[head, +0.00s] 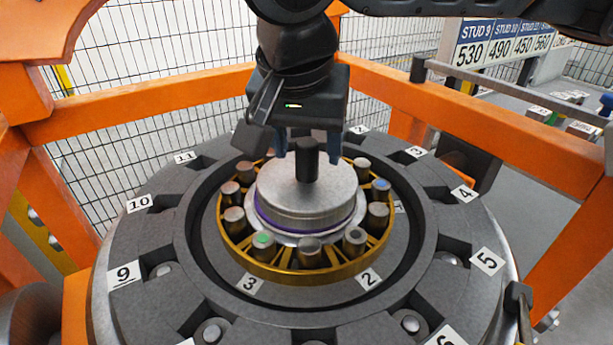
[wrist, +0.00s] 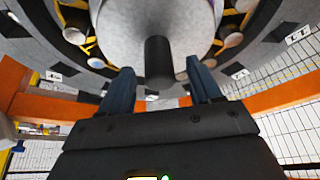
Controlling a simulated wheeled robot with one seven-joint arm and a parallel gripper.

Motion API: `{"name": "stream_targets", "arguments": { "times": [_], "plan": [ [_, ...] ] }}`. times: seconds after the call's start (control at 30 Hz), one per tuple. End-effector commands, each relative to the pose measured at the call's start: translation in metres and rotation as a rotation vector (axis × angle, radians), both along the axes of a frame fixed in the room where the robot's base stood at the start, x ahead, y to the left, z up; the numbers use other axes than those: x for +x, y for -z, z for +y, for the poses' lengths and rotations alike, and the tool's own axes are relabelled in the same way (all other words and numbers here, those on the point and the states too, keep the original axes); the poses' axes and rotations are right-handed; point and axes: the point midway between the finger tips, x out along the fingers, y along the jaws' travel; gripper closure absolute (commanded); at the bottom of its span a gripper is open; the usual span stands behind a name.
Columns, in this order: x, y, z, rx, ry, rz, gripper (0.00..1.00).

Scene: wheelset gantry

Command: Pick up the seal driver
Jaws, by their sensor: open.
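The seal driver is a silver stepped disc (head: 306,192) with a black upright handle (head: 307,160). It sits in the middle of the gold ring, with a purple band low on its side. In the wrist view its black handle (wrist: 158,62) points toward my gripper, and part of the grey disc (wrist: 130,25) shows. My gripper (head: 308,152) is open above the disc, its two blue fingers on either side of the handle. In the wrist view the fingers (wrist: 159,72) stand apart with a visible gap on each side of the handle.
A gold ring (head: 243,256) with several upright pins surrounds the disc. Around it lies a dark grey round fixture (head: 190,262) with numbered slots. Orange gantry beams (head: 480,117) and wire fencing (head: 110,60) stand behind. A stud sign (head: 505,42) is at the upper right.

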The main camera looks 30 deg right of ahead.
Motion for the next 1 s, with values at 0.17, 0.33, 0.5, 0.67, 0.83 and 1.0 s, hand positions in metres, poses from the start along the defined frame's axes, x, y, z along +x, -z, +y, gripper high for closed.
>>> {"name": "stream_targets", "arguments": {
  "times": [0.17, 0.33, 0.5, 0.67, 0.83, 1.0],
  "plan": [
    [0.005, 0.018, -0.006, 0.0, 0.0, 0.0, 0.37],
    [0.006, 0.021, -0.007, 0.0, 0.0, 0.0, 0.37],
    [0.006, 0.021, -0.007, 0.0, 0.0, 0.0, 0.42],
    [0.006, 0.021, -0.006, 0.0, 0.0, 0.0, 0.58],
    [0.006, 0.021, -0.006, 0.001, 0.0, 0.001, 0.74],
    [0.006, 0.021, -0.006, 0.0, -0.001, 0.001, 0.9]
  ]
}}
